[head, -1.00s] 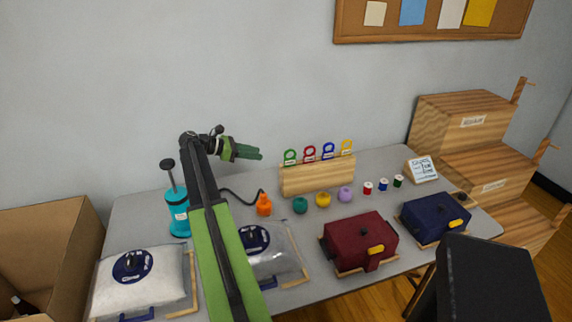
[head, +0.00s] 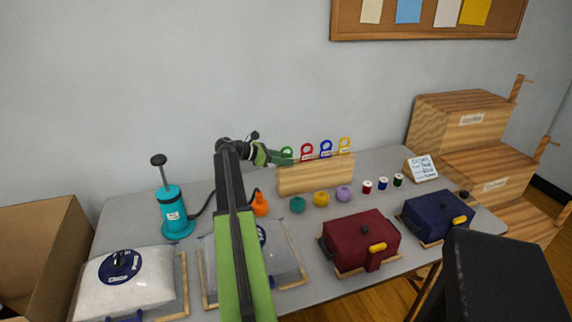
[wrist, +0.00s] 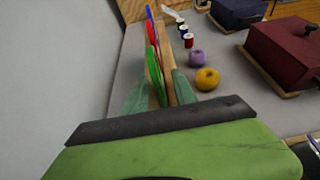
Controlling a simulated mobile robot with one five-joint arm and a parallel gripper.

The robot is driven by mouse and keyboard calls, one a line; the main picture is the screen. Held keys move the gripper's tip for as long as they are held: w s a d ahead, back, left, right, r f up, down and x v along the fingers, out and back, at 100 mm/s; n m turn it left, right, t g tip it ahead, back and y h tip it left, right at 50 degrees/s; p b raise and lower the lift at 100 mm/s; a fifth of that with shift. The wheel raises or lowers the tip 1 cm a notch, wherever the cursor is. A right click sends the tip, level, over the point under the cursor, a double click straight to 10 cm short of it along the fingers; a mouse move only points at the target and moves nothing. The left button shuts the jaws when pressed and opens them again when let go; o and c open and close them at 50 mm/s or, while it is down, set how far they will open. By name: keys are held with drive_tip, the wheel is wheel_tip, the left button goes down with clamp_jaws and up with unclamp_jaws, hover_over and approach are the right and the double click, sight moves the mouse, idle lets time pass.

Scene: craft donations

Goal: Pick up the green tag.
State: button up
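The green tag (head: 287,151) stands upright in the wooden rack (head: 316,176), at the left end of a row of tags. My gripper (head: 290,159) is at that end of the rack and partly covers the tag in the head view. In the wrist view, my gripper (wrist: 161,80) is open, with one green finger on each side of the green tag (wrist: 154,68). I see a gap to the left finger; whether the right finger touches the tag or the rack is unclear.
Red (head: 307,151), blue (head: 326,148) and yellow (head: 345,145) tags stand further along the rack. Yarn balls, including a yellow one (head: 321,198), lie in front. A teal pump (head: 173,212) stands left; maroon (head: 360,240) and navy (head: 437,215) cases sit front right.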

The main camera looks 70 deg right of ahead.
drive_tip(key=shift+s+d+f, duration=0.2)
drive_tip(key=shift+s+d, duration=0.05)
drive_tip(key=shift+s, duration=0.1)
clamp_jaws()
drive_tip(key=shift+r, duration=0.15)
drive_tip(key=shift+r+p, duration=0.3)
drive_tip(key=shift+p, duration=0.15)
wheel_tip(320, 180, up, 4)
drive_tip(key=p, duration=0.3)
drive_tip(key=shift+f+p, duration=0.15)
drive_tip(key=shift+p, duration=0.25)
drive_tip(key=s+a+r+p, duration=0.3)
drive_tip(key=s+r+p, duration=0.3)
drive_tip(key=s, duration=0.5)
drive_tip(key=shift+r, duration=0.25)
